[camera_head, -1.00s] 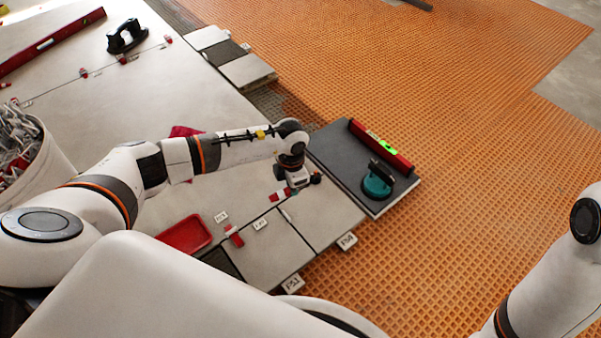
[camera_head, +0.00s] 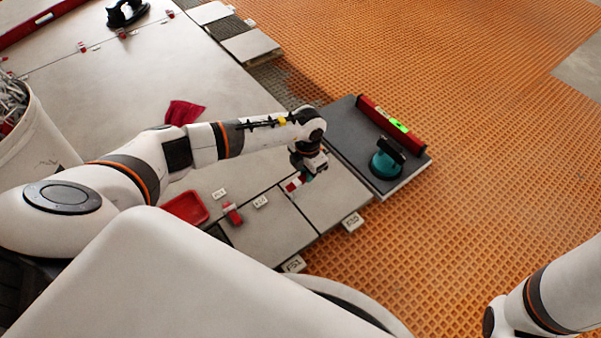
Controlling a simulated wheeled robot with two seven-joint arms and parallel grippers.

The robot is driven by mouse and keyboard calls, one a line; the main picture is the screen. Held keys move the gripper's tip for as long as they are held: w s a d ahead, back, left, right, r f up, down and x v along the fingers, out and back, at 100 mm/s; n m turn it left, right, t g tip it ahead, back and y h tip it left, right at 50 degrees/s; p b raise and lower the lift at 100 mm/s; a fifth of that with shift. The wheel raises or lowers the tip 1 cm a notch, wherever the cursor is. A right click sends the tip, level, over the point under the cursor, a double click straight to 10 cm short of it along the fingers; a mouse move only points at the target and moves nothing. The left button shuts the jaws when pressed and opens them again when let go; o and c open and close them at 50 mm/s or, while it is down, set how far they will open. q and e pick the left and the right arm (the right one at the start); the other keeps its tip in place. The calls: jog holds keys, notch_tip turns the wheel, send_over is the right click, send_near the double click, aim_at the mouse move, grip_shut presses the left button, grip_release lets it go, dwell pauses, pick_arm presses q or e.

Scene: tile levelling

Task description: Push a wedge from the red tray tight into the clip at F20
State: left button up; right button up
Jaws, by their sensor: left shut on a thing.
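The clip there is mostly hidden by the gripper and wedge, and I cannot tell how deep the wedge sits. The red tray (camera_head: 186,207) lies left on the tiles; its inside looks empty from here. Another red wedge (camera_head: 232,213) sits at a joint right of the tray. My right gripper is out of view.
A dark tile (camera_head: 343,137) carries a red level (camera_head: 392,124) and a teal suction cup (camera_head: 386,164), close right of my left gripper. A red cloth (camera_head: 184,112) lies behind my left arm. A white bucket (camera_head: 45,135) of clips stands left. Orange matting is clear at right.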

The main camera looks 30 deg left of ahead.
aim_at(298, 181)
pick_arm(q)
jog(key=shift+w+d+f+b, duration=0.15)
jog(key=shift+w+d+b, duration=0.05)
jog(key=shift+w+b, duration=0.2)
jog(key=shift+w+d+f+b, duration=0.1)
jog(key=shift+w+d+b, duration=0.15)
jog(key=shift+w, duration=0.2)
jog(key=shift+s+a+f, duration=0.15)
jog(key=shift+f, duration=0.3)
jog(key=shift+f+b, duration=0.85)
jog(key=shift+f, duration=0.3)
jog(key=shift+f, duration=0.1)
jog(key=shift+s+p, duration=0.2)
jog(key=shift+p, duration=0.15)
jog(key=shift+s+a+p, duration=0.4)
jog(key=shift+s+p, duration=0.4)
jog(key=shift+s+a+p, duration=0.25)
jog(key=shift+s+p, duration=0.25)
jog(key=shift+s, duration=0.05)
jog(key=shift+s+a+p, duration=0.2)
jog(key=shift+s+p, duration=0.3)
jog(key=shift+s, duration=0.05)
